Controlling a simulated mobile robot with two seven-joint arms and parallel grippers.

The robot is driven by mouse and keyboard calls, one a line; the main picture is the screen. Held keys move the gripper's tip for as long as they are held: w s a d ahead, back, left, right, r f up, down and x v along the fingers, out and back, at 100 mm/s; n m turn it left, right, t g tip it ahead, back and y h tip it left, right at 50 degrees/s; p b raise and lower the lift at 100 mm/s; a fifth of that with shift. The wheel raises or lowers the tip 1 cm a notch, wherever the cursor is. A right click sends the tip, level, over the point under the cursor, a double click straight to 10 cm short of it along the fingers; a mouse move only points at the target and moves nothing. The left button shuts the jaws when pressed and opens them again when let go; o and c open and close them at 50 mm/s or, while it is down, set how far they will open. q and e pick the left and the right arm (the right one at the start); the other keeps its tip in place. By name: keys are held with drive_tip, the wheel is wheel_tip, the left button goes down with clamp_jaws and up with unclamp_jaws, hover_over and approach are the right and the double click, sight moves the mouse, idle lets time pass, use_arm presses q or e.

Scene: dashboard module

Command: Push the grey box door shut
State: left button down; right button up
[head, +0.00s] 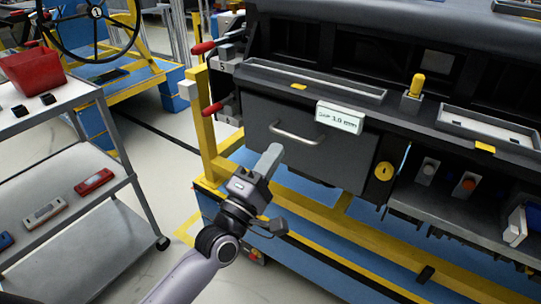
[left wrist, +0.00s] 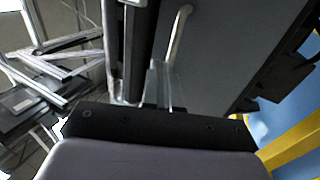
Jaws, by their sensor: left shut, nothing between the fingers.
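The grey box door (head: 335,158) is a dark grey panel with a pale bar handle (head: 297,137), set in the front of the dashboard module. It hangs below the long tray, and I cannot tell if it sits fully flush. My left gripper (head: 268,160) is shut and empty, with its fingers in front of the door's lower left part, below the handle. In the left wrist view the fingers (left wrist: 161,86) point at the door (left wrist: 220,60), close to the handle (left wrist: 178,35). I cannot tell if they touch the door. My right gripper is not in view.
A yellow and blue frame (head: 208,135) carries the module. A grey cart (head: 75,170) stands at left, with open floor between.

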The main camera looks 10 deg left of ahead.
use_arm(q)
drive_tip(key=s+a+f+m+g+y+p, duration=0.2)
drive_tip(key=s+a+f+m+g+p, duration=0.2)
drive_tip(key=s+f+m, duration=0.4)
drive_tip(key=s+a+f+m+g+y+p, duration=0.3)
drive_tip(key=s+a+f+m+g+p, duration=0.2)
drive_tip(key=s, duration=1)
wheel_tip(320, 180, down, 4)
drive_tip(key=m+g+p, duration=0.2)
drive_tip(key=m, duration=0.1)
drive_tip(key=shift+s+f, duration=0.15)
